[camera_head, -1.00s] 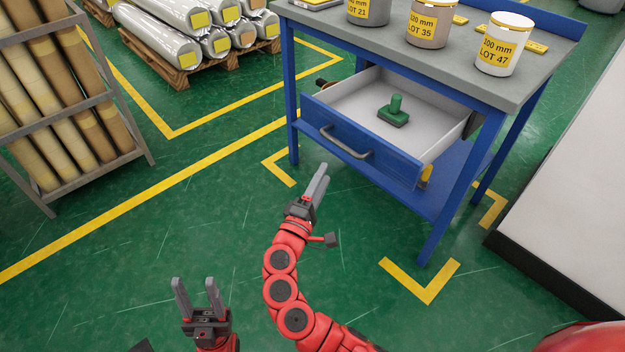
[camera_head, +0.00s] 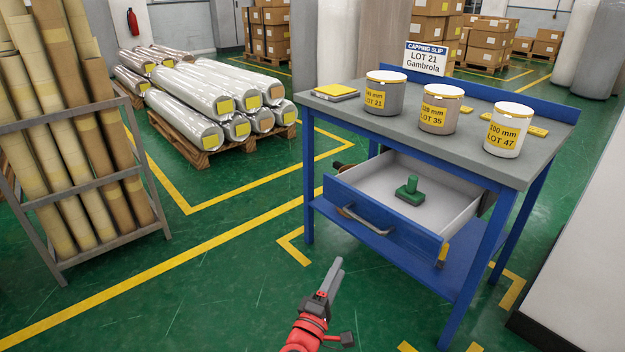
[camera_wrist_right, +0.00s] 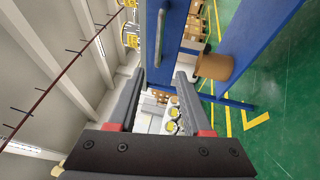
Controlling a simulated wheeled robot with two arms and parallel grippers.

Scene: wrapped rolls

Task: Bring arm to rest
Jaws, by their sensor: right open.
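My right gripper (camera_head: 333,277) is at the bottom middle of the head view, in front of the blue workbench (camera_head: 459,218) and apart from it. In the right wrist view its two fingers (camera_wrist_right: 158,88) stand apart with nothing between them. The bench drawer (camera_head: 385,222) is pulled out, and a green object with a knob (camera_head: 410,191) lies inside. The drawer's handle also shows in the right wrist view (camera_wrist_right: 160,38). My left gripper is outside the head view.
Labelled tubs for LOT 21 (camera_head: 384,95), LOT 35 (camera_head: 439,110) and LOT 47 (camera_head: 508,130) stand on the bench top beside a capping slip sign (camera_head: 426,59). A rack of brown rolls (camera_head: 85,150) and a pallet of wrapped rolls (camera_head: 205,98) stand left. Green floor between is clear.

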